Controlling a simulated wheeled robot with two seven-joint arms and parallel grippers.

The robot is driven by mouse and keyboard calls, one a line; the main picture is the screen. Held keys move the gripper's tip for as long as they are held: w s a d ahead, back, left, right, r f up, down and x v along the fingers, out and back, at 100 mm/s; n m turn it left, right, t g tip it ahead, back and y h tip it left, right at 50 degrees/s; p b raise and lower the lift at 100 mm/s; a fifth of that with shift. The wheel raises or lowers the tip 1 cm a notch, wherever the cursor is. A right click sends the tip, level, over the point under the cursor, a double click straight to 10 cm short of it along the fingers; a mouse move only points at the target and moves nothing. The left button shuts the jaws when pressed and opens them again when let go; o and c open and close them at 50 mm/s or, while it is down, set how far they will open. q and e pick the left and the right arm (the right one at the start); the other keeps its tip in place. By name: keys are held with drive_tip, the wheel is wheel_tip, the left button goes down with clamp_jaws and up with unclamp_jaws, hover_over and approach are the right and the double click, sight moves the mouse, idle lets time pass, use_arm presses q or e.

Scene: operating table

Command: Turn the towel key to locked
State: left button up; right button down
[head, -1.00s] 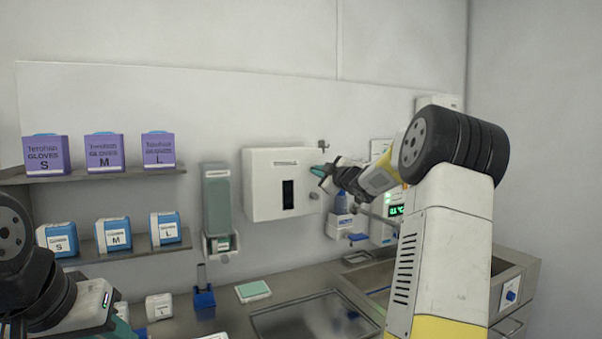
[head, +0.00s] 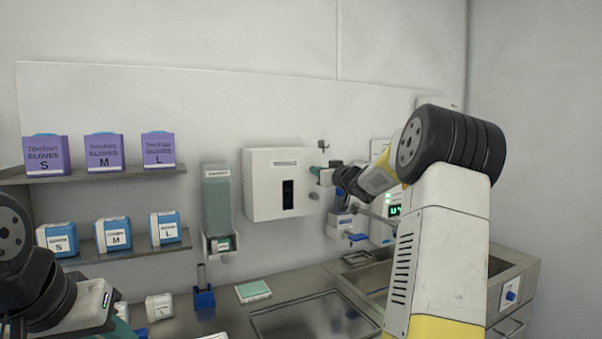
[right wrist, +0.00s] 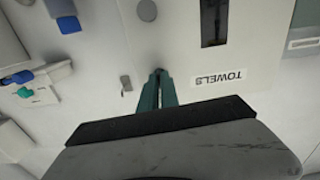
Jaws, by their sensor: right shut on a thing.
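The white towel dispenser (head: 265,185) with a dark window hangs on the wall in the head view. Its TOWELS label is upside down in the right wrist view, on the dispenser's face (right wrist: 180,45). My right gripper (head: 316,171) is at the dispenser's right side. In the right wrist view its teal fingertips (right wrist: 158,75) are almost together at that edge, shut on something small. That fits the towel key, but the fingers hide it and its angle cannot be read. My left gripper (head: 122,328) is partly in view at the lower left; its jaws cannot be made out.
A grey round knob (head: 314,195) sits just below my right gripper. A blue-and-white bottle unit (head: 340,222) hangs at the right. A tray (head: 270,322) lies on the counter below.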

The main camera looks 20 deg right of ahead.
drive_tip(key=shift+f+m, duration=0.1)
drive_tip(key=shift+m, duration=0.4)
drive_tip(key=c, duration=1.6)
unclamp_jaws()
drive_tip(key=s+d, duration=0.1)
drive_tip(key=s, duration=0.6)
drive_tip(key=shift+s+d, duration=0.2)
drive_tip(key=shift+s, duration=0.15)
